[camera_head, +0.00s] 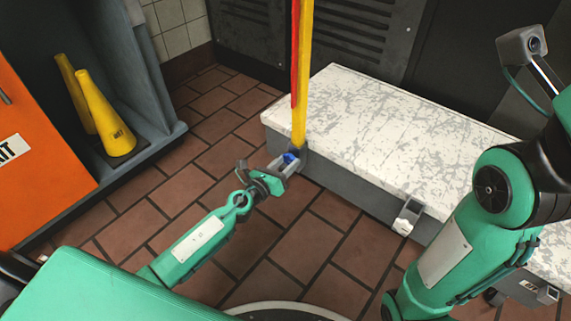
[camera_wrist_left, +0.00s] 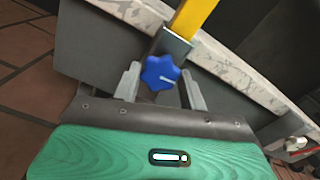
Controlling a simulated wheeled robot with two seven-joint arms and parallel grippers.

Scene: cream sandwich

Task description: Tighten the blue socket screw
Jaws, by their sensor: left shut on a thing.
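The blue socket screw (camera_wrist_left: 160,72) is a star-shaped knob with a white line on its face. It sits on a grey bracket (camera_wrist_left: 172,46) at the foot of the yellow pole (camera_head: 302,80), by the near left corner of the marble-topped bench. In the head view the blue screw (camera_head: 291,157) is small and partly covered. My left gripper (camera_head: 286,164) is shut on it; in the left wrist view its grey fingers (camera_wrist_left: 161,82) stand on either side of the knob. My right arm is at the right of the head view, but its fingers do not show.
The low marble-topped bench (camera_head: 385,130) runs right from the pole, with a white switch-like box (camera_head: 407,216) on its grey front. A red strip (camera_head: 295,55) hangs beside the pole. Yellow cones (camera_head: 105,115) stand in a grey cabinet at left. Brick-tiled floor (camera_head: 330,240) lies open before the bench.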

